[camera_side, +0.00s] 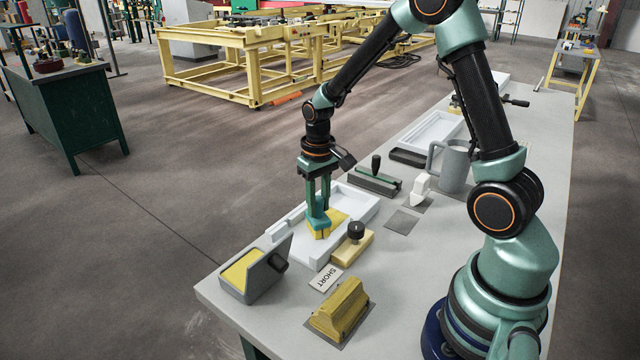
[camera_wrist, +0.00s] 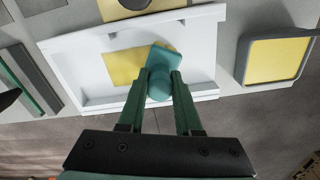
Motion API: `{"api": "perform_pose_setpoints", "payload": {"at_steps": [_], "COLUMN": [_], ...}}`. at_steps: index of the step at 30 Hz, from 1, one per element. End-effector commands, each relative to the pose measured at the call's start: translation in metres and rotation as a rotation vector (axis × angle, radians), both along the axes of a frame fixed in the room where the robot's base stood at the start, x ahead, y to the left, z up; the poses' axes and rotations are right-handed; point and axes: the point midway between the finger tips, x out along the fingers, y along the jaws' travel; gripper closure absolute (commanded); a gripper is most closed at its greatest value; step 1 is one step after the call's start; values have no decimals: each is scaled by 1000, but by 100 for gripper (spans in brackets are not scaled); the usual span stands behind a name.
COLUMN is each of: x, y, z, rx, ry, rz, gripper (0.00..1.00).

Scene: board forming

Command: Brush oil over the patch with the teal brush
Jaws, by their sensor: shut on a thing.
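My gripper (camera_side: 319,196) points down over the white tray (camera_side: 362,203) and is shut on the teal brush (camera_side: 317,221). In the wrist view the brush (camera_wrist: 160,70) sits between my green fingers. Its yellowish lower end is at the yellow patch (camera_side: 338,217) in the tray. The patch also shows in the wrist view (camera_wrist: 122,67), left of the brush head, which covers its right part. I cannot tell whether the brush touches the patch.
A yellow block with a black knob (camera_side: 353,246) stands by the tray's near right side. A grey box with a yellow face (camera_side: 250,275), a SHORT card (camera_side: 326,279) and a yellow form (camera_side: 341,305) are nearer. A grey jug (camera_side: 454,165) stands behind right.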

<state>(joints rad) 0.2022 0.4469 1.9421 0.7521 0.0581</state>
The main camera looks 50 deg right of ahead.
Motion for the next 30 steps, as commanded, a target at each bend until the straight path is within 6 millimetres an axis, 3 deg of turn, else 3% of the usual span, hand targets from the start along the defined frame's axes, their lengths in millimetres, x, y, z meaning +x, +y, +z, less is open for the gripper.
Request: {"api": "perform_pose_setpoints", "payload": {"at_steps": [30], "x": [0], "y": [-96], "z": [0], "rx": [0], "ry": [0], "rz": [-7], "gripper": [100]}}
